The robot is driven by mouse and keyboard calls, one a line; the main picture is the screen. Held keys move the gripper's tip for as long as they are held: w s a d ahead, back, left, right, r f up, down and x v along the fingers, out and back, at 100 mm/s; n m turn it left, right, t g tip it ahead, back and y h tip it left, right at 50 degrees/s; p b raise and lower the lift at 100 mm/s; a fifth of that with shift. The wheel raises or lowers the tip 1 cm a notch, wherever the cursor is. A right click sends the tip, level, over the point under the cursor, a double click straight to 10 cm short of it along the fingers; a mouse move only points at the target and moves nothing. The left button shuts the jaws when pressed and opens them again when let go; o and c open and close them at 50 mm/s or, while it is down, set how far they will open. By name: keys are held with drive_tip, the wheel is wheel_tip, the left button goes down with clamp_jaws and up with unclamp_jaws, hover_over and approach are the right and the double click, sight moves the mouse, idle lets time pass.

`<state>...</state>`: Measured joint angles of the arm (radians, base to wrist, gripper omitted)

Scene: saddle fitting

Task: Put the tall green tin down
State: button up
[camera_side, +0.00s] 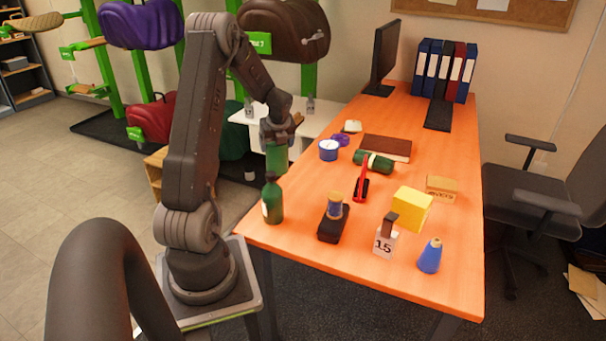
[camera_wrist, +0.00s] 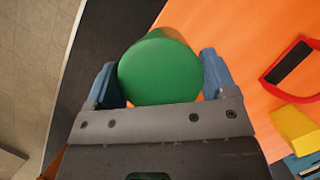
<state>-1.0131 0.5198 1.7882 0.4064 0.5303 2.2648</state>
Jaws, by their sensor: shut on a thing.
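The tall green tin (camera_side: 277,157) is held upright by my gripper (camera_side: 278,136) near the left edge of the orange table (camera_side: 300,239). In the side view its lower end is partly hidden behind a dark green bottle, and I cannot tell whether it touches the table. In the wrist view, the round green top of the tin (camera_wrist: 160,72) sits between the two blue jaws of my gripper (camera_wrist: 158,84), which is shut on it. The table's edge and dark floor show beyond it.
The green bottle (camera_side: 272,202) stands close to the tin. A blue tin (camera_side: 328,151), a dark green cylinder lying down (camera_side: 374,162), a red-handled item (camera_side: 361,184), a yellow block (camera_side: 412,208) and a blue cone-shaped bottle (camera_side: 430,257) stand farther right.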

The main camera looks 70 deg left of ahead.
drive_tip(key=w+d+f, duration=0.1)
drive_tip(key=w+f, duration=0.7)
drive_tip(key=f, duration=0.1)
drive_tip(key=shift+w+d, duration=0.15)
drive_tip(key=shift+d, duration=0.1)
drive_tip(key=shift+f, duration=0.15)
drive_tip(key=o, duration=1)
drive_tip(key=shift+o, duration=0.2)
